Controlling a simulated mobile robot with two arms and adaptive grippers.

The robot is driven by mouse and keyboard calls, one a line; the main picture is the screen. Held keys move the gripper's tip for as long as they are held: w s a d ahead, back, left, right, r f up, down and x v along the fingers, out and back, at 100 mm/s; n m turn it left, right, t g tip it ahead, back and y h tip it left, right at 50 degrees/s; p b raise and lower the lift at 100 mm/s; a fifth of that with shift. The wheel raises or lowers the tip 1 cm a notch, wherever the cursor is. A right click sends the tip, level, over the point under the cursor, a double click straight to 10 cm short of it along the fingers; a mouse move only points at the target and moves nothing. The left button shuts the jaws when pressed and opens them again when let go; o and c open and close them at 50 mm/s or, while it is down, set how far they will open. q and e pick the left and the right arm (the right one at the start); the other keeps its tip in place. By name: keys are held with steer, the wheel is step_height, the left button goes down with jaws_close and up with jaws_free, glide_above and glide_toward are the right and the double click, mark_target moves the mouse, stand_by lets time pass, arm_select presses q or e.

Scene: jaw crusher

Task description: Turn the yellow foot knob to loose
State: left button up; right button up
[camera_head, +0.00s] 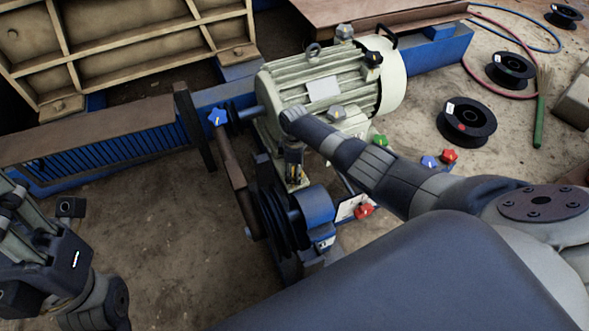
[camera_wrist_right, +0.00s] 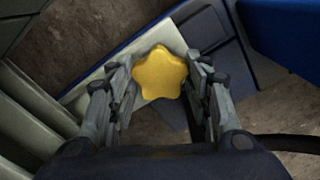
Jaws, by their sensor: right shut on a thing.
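The yellow foot knob (camera_wrist_right: 160,76) is a five-lobed star in the right wrist view, on a pale motor foot (camera_wrist_right: 104,80). My right gripper (camera_wrist_right: 158,66) has one finger on each side of the knob and is shut on it. Some contact edges are hard to see.
The cream motor (camera_head: 320,88) sits on a blue frame. A belt pulley (camera_head: 275,215), a blue knob (camera_head: 218,117) and red knobs (camera_head: 363,210) are near. Black spools (camera_head: 466,121) lie on the floor at right. Bare floor (camera_head: 165,235) lies left of the pulley.

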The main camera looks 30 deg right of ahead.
steer(key=shift+n, duration=0.7)
steer(key=o, duration=1.1)
steer(key=shift+c, duration=0.2)
step_height(320, 180, up, 12)
stand_by(0.3)
